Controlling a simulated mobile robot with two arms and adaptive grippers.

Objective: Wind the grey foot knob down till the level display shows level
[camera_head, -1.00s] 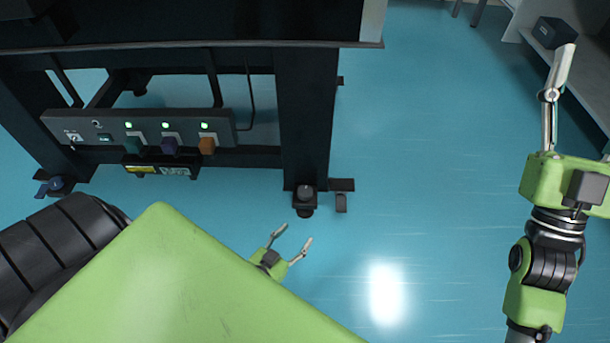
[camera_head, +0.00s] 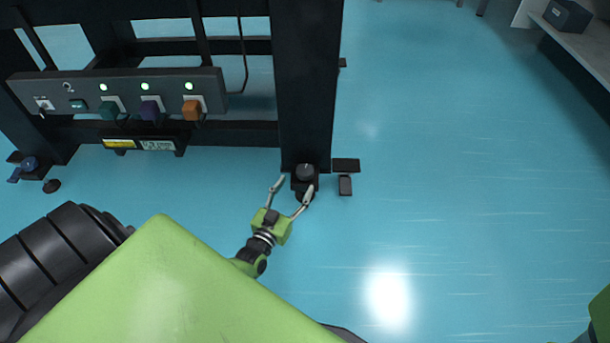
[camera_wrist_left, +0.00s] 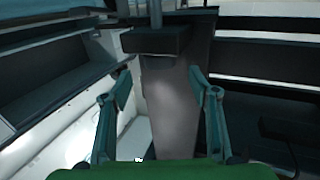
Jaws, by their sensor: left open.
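The dark grey foot knob (camera_head: 305,172) sits at the base of the near table leg (camera_head: 305,90). My left gripper (camera_head: 294,187) is open at this foot, one finger at its left and the other over its near right side. I cannot tell whether the fingers touch it. In the left wrist view the open fingers (camera_wrist_left: 161,75) have a dark block (camera_wrist_left: 155,41) and a grey upright surface just beyond them; the knob is not clear there. A small box under the panel carries a pale display (camera_head: 157,145), too small to read. My right gripper is out of view.
A panel (camera_head: 120,92) with green, purple and orange blocks and lit green lamps is fixed across the table frame. Another foot with a blue knob (camera_head: 29,164) stands far left. The floor (camera_head: 450,180) to the right is clear.

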